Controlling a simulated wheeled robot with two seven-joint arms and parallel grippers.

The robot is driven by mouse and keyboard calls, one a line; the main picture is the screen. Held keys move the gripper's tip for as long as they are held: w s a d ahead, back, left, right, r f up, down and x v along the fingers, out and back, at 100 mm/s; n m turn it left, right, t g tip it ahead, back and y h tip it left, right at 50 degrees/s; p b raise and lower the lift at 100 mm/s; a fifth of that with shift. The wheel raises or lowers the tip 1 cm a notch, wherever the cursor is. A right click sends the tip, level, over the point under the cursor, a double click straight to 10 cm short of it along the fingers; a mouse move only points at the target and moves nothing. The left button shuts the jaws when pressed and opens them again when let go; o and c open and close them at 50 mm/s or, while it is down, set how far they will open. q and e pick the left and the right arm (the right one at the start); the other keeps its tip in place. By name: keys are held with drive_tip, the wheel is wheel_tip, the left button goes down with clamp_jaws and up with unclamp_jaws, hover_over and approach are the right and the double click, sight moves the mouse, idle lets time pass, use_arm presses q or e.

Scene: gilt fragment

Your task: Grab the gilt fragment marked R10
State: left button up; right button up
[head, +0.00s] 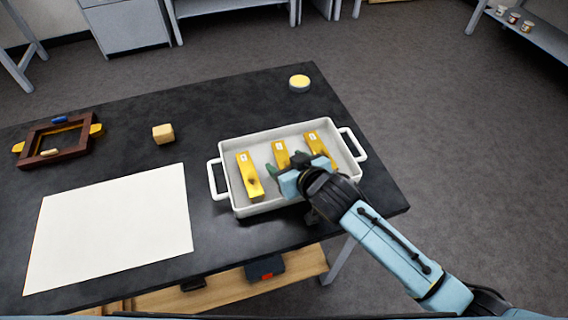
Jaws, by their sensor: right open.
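Three gilt fragments lie in a white two-handled tray (236,145): a left one (249,175), a middle one (281,153) and a right one (315,138). Each bears a small white label, too small to read, so I cannot tell which is R10. My right gripper (284,170) is open over the tray, at the near end of the middle fragment and between the other two. It hides part of the middle and right fragments. I cannot tell whether it touches any of them. My left gripper is not in view.
The tray stands on a black table (230,95) near its right edge. A white sheet (110,228), a wooden frame (58,138), a tan block (163,134) and a round yellow-topped item (299,83) also lie on it. The table's back middle is clear.

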drive_tip(key=shift+w+a, duration=0.1)
drive_tip(key=c, duration=1.2)
